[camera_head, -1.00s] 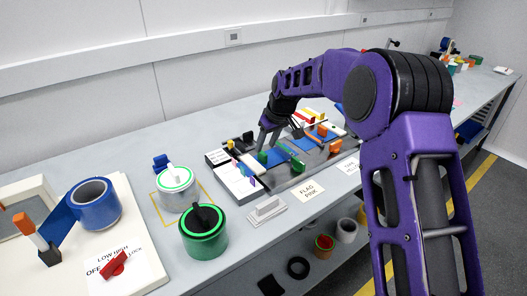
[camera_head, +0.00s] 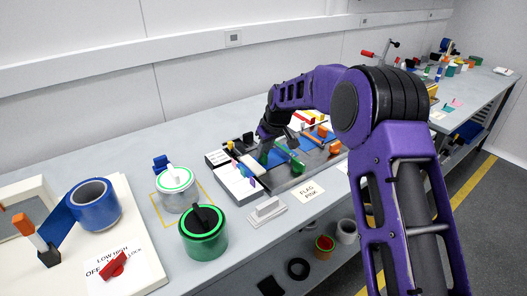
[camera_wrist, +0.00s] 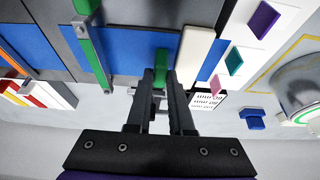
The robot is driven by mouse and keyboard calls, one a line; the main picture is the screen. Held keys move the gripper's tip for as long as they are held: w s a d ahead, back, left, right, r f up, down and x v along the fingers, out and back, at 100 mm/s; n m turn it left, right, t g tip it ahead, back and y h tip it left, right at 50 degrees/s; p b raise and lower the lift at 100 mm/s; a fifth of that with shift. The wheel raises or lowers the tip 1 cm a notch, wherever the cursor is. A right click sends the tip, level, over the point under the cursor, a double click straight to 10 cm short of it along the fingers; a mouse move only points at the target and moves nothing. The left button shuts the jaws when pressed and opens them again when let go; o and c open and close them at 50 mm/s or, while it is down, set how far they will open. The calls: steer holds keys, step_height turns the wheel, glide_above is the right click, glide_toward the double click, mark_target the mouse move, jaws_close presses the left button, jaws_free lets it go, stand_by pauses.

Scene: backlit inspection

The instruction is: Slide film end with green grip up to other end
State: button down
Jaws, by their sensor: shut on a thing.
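My gripper (camera_wrist: 160,82) is shut on an upright green grip (camera_wrist: 160,58) in the wrist view. The grip stands at one end of a blue film strip (camera_wrist: 125,50), next to a cream block (camera_wrist: 192,55). A long green bar (camera_wrist: 92,50) crosses the blue film. More blue film (camera_wrist: 28,45) shows beyond the bar. In the head view my gripper (camera_head: 265,152) is low over the left part of the grey tray (camera_head: 285,183). The green bar (camera_head: 289,156) lies to its right, and an orange grip (camera_head: 335,147) stands at the far right.
A white panel with purple and pink tabs (camera_head: 238,182) lies left of the tray. Bare table lies behind the can and tray.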

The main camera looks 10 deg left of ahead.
mark_target(271, 160)
steer(key=shift+w+d+p, duration=0.3)
steer(key=shift+w+d, duration=0.75)
steer(key=shift+w, duration=0.1)
steer(key=c, duration=0.8)
jaws_free()
steer(key=v, duration=1.7)
steer(key=shift+r+p, duration=0.2)
steer(key=shift+p, duration=0.15)
steer(key=shift+s, duration=0.2)
